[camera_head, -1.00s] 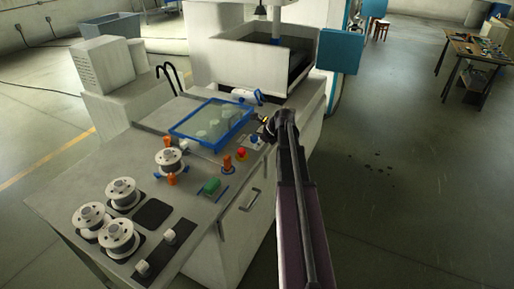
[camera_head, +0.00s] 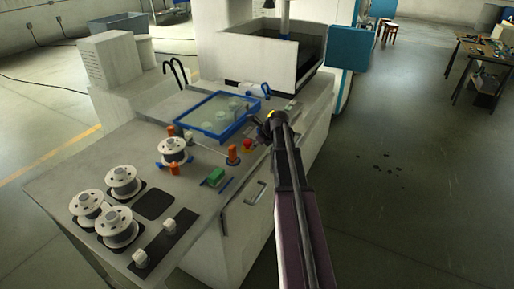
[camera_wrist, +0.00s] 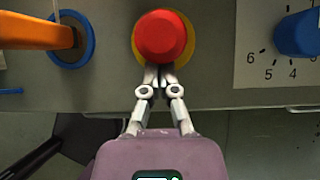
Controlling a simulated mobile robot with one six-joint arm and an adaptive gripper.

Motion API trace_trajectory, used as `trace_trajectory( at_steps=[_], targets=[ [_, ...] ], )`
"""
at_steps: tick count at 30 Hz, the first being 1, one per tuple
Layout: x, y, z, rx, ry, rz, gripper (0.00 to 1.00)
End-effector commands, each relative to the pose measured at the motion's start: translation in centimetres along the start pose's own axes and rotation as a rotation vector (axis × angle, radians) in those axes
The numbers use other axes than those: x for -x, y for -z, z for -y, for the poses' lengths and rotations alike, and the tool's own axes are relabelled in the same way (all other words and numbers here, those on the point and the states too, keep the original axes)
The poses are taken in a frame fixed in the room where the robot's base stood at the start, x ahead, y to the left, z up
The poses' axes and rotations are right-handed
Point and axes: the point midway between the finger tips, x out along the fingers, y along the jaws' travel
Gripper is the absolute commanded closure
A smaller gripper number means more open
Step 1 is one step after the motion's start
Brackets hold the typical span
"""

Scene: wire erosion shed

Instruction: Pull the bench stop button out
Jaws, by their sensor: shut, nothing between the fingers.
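The bench stop button is a red mushroom head (camera_wrist: 160,36) on a yellow ring (camera_wrist: 190,52) near the front edge of the bench. In the head view the red button (camera_head: 248,145) sits just left of my gripper. In the wrist view my gripper (camera_wrist: 158,75) is shut and empty, with its fingertips at the near edge of the red head. The fingertips overlap the lower rim of the ring. I cannot tell whether they touch the button or hover above it.
An orange handle (camera_wrist: 40,33) in a blue ring lies left of the button. A blue knob (camera_wrist: 298,35) on a numbered dial plate is to the right. White spools (camera_head: 121,178), a green block (camera_head: 215,177) and a blue-framed tray (camera_head: 250,108) are on the bench.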

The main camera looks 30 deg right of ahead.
Motion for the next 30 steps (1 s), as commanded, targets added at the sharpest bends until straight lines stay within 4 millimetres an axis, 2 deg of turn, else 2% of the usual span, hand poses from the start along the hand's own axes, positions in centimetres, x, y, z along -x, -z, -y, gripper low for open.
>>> trace_trajectory(
  at_steps=[5,17,30],
  targets=[
    [-0.7,0.0,0.0,0.000,0.000,0.000,1.00],
    [-0.7,-0.1,0.0,0.000,0.000,0.000,1.00],
    [1.1,-1.6,-0.1,-0.001,0.002,0.004,1.00]
  ],
)
